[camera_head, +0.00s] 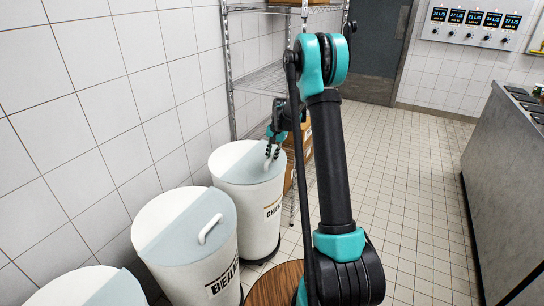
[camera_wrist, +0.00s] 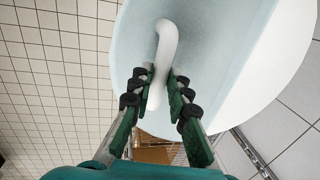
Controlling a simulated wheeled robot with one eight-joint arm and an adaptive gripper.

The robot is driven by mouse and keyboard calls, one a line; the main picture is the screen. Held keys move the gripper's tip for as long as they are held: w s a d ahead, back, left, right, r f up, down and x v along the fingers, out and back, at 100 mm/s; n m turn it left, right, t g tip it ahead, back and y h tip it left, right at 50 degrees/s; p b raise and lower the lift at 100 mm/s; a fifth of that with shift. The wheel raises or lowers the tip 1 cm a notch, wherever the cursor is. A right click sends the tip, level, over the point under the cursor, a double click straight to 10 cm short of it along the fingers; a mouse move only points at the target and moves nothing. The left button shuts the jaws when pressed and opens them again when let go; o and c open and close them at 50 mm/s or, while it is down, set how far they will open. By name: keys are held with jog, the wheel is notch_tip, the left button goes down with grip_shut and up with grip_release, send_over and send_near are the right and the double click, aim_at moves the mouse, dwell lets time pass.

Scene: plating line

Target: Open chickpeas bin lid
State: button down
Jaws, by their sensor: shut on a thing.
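The chickpeas bin (camera_head: 238,205) is a white round bin against the tiled wall, with a partly visible label starting "CH". Its lid (camera_head: 235,165) lies on top, and its front part is pale blue. A white curved lid handle (camera_head: 268,163) stands on that part. My gripper (camera_head: 273,150) reaches down to the handle from above. In the wrist view, the fingers of my gripper (camera_wrist: 162,76) are on both sides of the handle (camera_wrist: 166,38) and shut on it. The lid (camera_wrist: 210,60) looks flat on the bin, with no gap visible.
The beans bin (camera_head: 195,265), with its own handle, stands nearer me, and another white bin (camera_head: 75,290) is at the lower left. A wire shelf (camera_head: 262,80) with boxes stands behind the chickpeas bin. The tiled floor (camera_head: 420,200) to the right is clear up to a grey counter (camera_head: 510,190).

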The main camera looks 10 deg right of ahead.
dwell(0.3)
send_over(241, 157)
jog(key=shift+s+a, duration=0.1)
jog(key=shift+s, duration=0.05)
dwell(0.4)
jog(key=c, duration=1.4)
grip_release()
jog(key=shift+c, duration=0.2)
jog(key=shift+r, duration=0.15)
notch_tip(241, 157, up, 12)
jog(key=s+d, duration=0.1)
jog(key=d, duration=0.1)
jog(key=shift+s+f, duration=0.2)
jog(key=shift+f, duration=0.05)
